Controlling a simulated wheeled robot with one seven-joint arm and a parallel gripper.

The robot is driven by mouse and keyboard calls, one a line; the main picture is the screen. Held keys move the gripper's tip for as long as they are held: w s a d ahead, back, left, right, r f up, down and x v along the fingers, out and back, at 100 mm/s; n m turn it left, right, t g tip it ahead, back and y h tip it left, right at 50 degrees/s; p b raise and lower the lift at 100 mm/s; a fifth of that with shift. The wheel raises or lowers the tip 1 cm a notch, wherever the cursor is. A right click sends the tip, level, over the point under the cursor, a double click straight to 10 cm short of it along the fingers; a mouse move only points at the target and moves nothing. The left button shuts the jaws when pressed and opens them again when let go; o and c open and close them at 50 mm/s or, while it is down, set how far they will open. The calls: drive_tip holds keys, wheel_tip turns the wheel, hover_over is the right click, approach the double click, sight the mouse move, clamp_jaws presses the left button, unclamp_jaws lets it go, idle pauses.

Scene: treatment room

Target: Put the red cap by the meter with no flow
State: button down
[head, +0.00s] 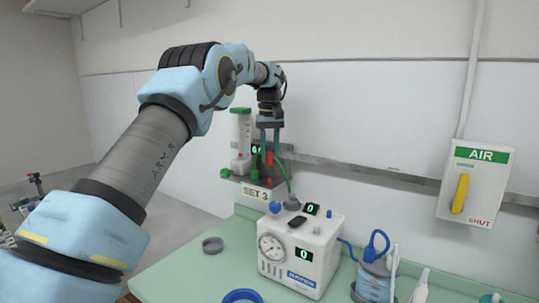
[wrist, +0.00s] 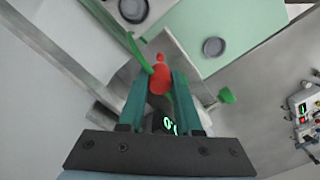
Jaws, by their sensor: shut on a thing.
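My gripper (head: 269,145) points down at the wall shelf marked SET 3 (head: 257,193). In the wrist view its teal fingers (wrist: 160,90) are shut on the red cap (wrist: 159,79), which also shows small at the fingertips in the head view (head: 269,158). Just beside it stands a clear upright meter tube (head: 241,131) with a green top. A small dark display reading 0 in green (head: 255,149) is partly behind the gripper; a 0 also shows between the fingers in the wrist view (wrist: 169,126). I cannot tell whether the cap touches the shelf.
A white box with a round gauge (head: 299,246) and displays reading 0 stands on the green counter (head: 180,268). A green hose (head: 281,173) runs near my gripper. A grey round dish (head: 212,245) lies left. An AIR box (head: 476,185) with a yellow handle, marked SHUT, hangs right.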

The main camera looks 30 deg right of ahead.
drive_tip(key=shift+f, duration=1.85)
drive_tip(key=shift+s+f, duration=0.1)
drive_tip(key=shift+f, duration=1.4)
idle(1.7)
drive_tip(key=c, duration=0.5)
unclamp_jaws()
drive_tip(key=shift+r, duration=3.5)
drive_tip(key=shift+a, duration=0.1)
